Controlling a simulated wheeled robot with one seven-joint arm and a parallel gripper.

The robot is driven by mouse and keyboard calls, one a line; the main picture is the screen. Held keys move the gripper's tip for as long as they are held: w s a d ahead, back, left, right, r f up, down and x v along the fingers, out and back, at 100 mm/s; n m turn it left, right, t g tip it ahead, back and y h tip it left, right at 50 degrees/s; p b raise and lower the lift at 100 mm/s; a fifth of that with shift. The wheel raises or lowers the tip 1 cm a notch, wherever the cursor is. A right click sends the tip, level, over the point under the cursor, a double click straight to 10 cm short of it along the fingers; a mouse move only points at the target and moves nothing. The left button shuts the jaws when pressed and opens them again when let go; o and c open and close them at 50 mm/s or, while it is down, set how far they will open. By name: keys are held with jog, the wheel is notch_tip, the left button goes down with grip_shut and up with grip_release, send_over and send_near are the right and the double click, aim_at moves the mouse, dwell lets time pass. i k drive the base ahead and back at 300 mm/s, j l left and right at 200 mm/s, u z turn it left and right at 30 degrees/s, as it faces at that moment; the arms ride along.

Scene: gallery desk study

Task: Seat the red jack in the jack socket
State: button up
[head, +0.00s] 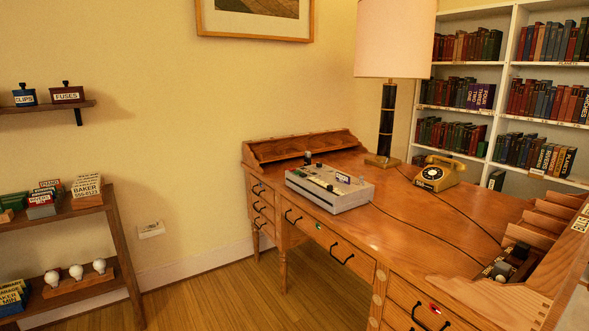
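My gripper is not in view. I cannot make out a red jack for certain. A small red spot (435,308) shows on the front edge of the desk at the lower right, too small to identify. A grey box (330,187) with small fittings on its sloped top sits on the desk's left part. I cannot tell whether one of its fittings is the jack socket. Small dark and coloured pieces (503,268) lie in front of the wooden organizer at the right, and I cannot tell what they are.
The wooden desk (420,213) carries a lamp (387,120), a yellow telephone (438,174) and a dark cord. The wooden organizer (550,218) stands at its right end. Bookshelves (507,72) are behind, a low shelf (87,201) at left. Wooden floor (205,290) is clear left of the desk.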

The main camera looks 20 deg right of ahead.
aim_at(344, 197)
jog(key=i+j+z, duration=0.2)
jog(key=i, duration=0.45)
jog(key=i+j+z, duration=0.15)
jog(key=i+j, duration=0.35)
jog(key=i+j+z, duration=0.2)
jog(key=i+j, duration=0.3)
jog(key=i, duration=0.15)
jog(key=i+j, duration=0.1)
jog(key=j, duration=0.2)
jog(key=i+j+z, duration=0.15)
jog(key=j, duration=0.45)
jog(key=i+z, duration=0.05)
